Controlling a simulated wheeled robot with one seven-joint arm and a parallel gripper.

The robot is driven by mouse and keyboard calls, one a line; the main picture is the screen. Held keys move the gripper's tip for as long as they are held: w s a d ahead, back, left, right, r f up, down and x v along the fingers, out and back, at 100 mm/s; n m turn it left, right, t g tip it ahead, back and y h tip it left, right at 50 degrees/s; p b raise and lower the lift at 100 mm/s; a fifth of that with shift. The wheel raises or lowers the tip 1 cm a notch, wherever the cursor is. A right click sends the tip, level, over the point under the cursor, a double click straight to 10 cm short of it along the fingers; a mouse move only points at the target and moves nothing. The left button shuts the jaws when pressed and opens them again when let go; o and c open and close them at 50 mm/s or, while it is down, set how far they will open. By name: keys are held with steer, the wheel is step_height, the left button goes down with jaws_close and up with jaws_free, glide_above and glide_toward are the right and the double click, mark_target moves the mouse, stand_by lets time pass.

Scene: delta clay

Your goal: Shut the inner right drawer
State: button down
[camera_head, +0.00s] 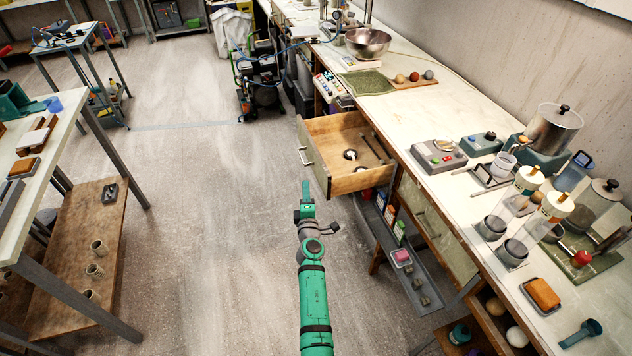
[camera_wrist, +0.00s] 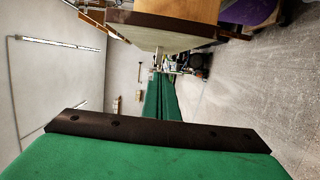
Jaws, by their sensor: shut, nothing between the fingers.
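An open wooden drawer (camera_head: 362,182) sticks out from the right workbench in the head view. Its pale front panel with a bar handle (camera_head: 306,150) faces left, and a few small items lie inside. My green gripper (camera_head: 306,184) is shut and empty, just in front of the drawer's near front corner in the picture. In the wrist view the shut fingers (camera_wrist: 160,82) point away from the camera, and the drawer (camera_wrist: 168,38) fills the upper middle. I cannot tell whether the fingertips touch the drawer front.
The workbench top (camera_head: 425,120) holds scales, jars and a steel bowl (camera_head: 367,42). A shelf with boxes (camera_head: 402,257) lies below the drawer. A table (camera_head: 60,130) stands at left. The floor (camera_head: 200,200) between is clear.

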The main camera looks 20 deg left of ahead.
steer(key=shift+w+d, duration=0.4)
steer(key=shift+w, duration=0.4)
steer(key=shift+w+d, duration=0.45)
steer(key=shift+w, duration=0.35)
steer(key=shift+w+d, duration=0.4)
steer(key=shift+w, duration=0.4)
steer(key=shift+w+a, duration=0.1)
steer(key=shift+w, duration=0.05)
